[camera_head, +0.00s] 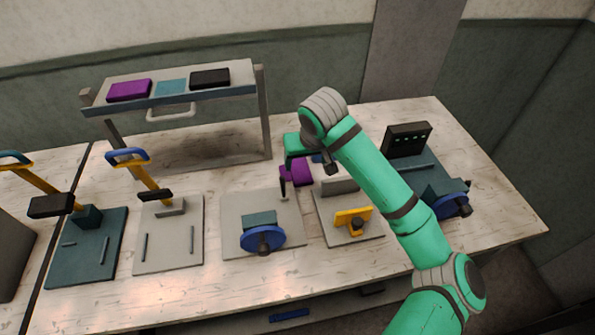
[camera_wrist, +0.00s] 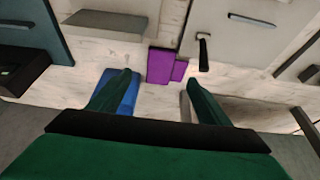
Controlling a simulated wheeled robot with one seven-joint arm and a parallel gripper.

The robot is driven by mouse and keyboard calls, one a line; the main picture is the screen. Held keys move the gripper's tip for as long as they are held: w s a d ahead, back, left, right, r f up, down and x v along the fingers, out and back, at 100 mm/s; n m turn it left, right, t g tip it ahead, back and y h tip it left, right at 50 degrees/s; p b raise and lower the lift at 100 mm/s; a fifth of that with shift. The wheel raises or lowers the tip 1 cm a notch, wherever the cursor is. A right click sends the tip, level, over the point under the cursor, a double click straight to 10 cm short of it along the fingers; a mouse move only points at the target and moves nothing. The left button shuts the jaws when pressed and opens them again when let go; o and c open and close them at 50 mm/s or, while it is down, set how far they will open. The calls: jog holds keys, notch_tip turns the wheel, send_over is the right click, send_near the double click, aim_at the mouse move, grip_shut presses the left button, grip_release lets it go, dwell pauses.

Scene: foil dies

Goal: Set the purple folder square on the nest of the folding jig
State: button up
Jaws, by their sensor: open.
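A purple folder (camera_head: 297,172) lies on the table behind the middle stations, below my gripper. In the wrist view the purple folder (camera_wrist: 161,66) shows a stepped outline and lies ahead of the fingertips, apart from them. My gripper (camera_wrist: 160,88) is open and empty above the table; in the head view its green body hides its fingers. Another purple piece (camera_head: 129,90) lies on the raised shelf. Several stations stand on plates; I cannot tell which is the folding jig. One grey plate (camera_head: 232,207) bears a blue wheel (camera_head: 262,240); another bears a yellow bracket (camera_head: 352,219).
A blue flat piece (camera_wrist: 130,98) lies beside the left finger. A thin black post (camera_head: 283,187) stands left of the folder, and a grey block (camera_head: 340,186) to its right. The shelf (camera_head: 187,99) stands back left; a black box (camera_head: 407,139) stands back right.

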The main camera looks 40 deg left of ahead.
aim_at(301, 174)
jog(key=x, duration=1)
jog(key=shift+a+f, duration=0.1)
jog(key=shift+f, duration=0.15)
jog(key=c, duration=1.3)
jog(key=shift+o, duration=0.2)
jog(key=shift+r, duration=0.15)
